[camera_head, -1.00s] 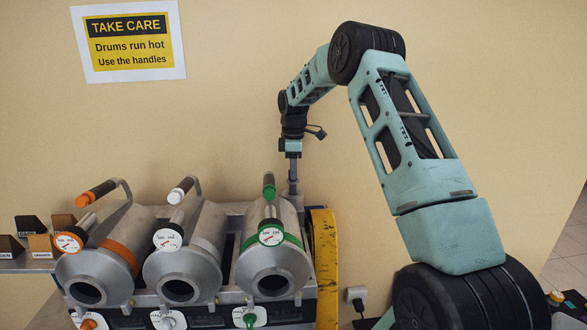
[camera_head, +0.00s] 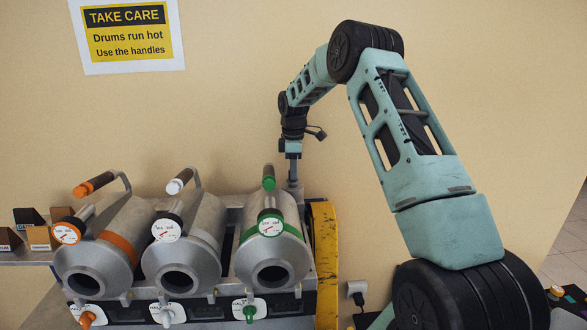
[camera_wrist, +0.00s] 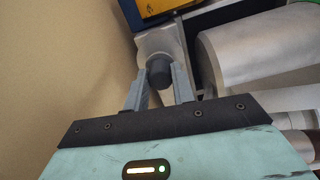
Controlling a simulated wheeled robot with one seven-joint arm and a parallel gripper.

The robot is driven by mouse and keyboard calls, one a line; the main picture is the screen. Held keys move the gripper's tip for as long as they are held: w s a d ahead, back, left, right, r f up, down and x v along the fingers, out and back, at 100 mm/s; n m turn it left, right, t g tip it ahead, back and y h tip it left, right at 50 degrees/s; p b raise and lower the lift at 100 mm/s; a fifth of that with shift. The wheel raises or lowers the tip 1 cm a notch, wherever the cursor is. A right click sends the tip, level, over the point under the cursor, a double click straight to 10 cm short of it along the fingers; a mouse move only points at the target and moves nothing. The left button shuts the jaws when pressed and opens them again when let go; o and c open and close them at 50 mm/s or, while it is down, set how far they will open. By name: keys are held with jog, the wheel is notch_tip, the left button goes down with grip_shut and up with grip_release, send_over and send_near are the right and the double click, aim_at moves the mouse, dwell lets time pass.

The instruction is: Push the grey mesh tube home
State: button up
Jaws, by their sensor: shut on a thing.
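My gripper (camera_head: 293,163) points down behind the right-hand drum (camera_head: 272,225), the one with the green band and green-tipped handle. In the wrist view my two grey fingers (camera_wrist: 160,78) are shut around a dark grey round end piece (camera_wrist: 158,70), which I take to be the top of the grey mesh tube. It stands over a pale grey round housing (camera_wrist: 158,42). Any mesh is hidden, and I cannot tell how deep the tube sits. In the head view the drum hides the housing's lower part.
Two more drums, with a white handle (camera_head: 180,181) and an orange handle (camera_head: 94,183), stand to the left. A yellow guard (camera_head: 324,262) is close on the right. The wall (camera_head: 230,90) is behind, with a warning sign (camera_head: 128,32) about hot drums.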

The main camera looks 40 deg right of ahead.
jog(key=shift+f+b, duration=0.3)
jog(key=shift+f, duration=0.35)
jog(key=shift+f, duration=0.1)
jog(key=o, duration=1.1)
jog(key=shift+c, duration=0.2)
notch_tip(320, 180, up, 17)
jog(key=b, duration=0.5)
jog(key=shift+r, duration=0.2)
